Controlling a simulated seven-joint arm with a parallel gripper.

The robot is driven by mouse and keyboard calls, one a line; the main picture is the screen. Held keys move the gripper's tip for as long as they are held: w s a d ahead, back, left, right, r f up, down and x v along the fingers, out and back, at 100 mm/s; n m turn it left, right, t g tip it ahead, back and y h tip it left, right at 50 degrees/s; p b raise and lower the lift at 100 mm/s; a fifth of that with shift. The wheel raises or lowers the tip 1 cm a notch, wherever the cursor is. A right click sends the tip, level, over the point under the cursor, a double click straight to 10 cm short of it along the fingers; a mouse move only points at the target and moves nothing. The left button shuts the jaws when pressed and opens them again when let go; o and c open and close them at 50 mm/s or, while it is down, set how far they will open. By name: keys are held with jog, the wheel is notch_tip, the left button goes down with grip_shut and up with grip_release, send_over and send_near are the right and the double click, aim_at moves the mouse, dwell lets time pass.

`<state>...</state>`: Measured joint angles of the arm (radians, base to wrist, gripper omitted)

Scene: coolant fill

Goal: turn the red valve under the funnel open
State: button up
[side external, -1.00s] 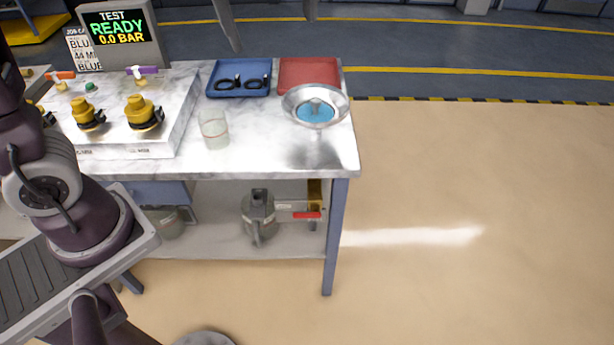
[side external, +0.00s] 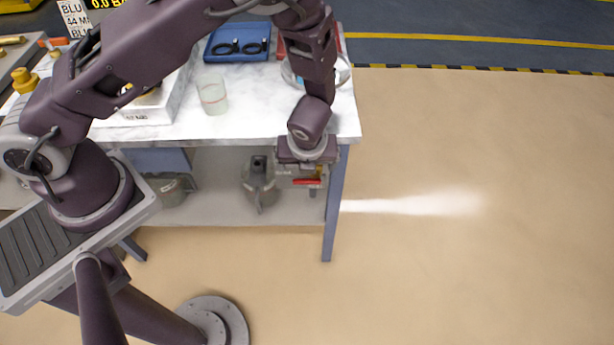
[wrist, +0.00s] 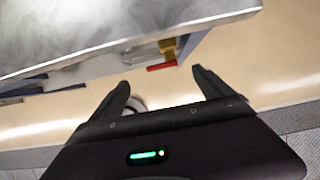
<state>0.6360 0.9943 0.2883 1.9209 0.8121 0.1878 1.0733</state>
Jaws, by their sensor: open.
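The red valve handle (side external: 307,182) shows below the tabletop at the table's right end. In the wrist view the red handle (wrist: 161,67) lies level, below a brass fitting (wrist: 169,47). My gripper (wrist: 161,80) is open and empty, its two dark fingers pointing toward the handle. The handle appears between the fingertips in the picture; I see no contact, and the depth gap is hard to judge. In the side view my arm covers most of the funnel (side external: 343,73), and my gripper's fingers are hard to make out in front of the table's edge.
The marble tabletop (side external: 235,125) overhangs the valve, and its edge is close above in the wrist view. A table leg (side external: 335,205) stands right of the valve. A grey metal jug (side external: 260,185) stands on the lower shelf, left of it.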

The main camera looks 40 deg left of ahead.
aim_at(307, 181)
jog(key=x, duration=0.6)
jog(key=d+x, duration=0.1)
jog(key=x, duration=0.3)
jog(key=shift+s+f, duration=0.25)
jog(key=shift+s, duration=0.05)
jog(key=c, duration=1.4)
jog(key=shift+o, duration=0.2)
jog(key=shift+a, duration=0.1)
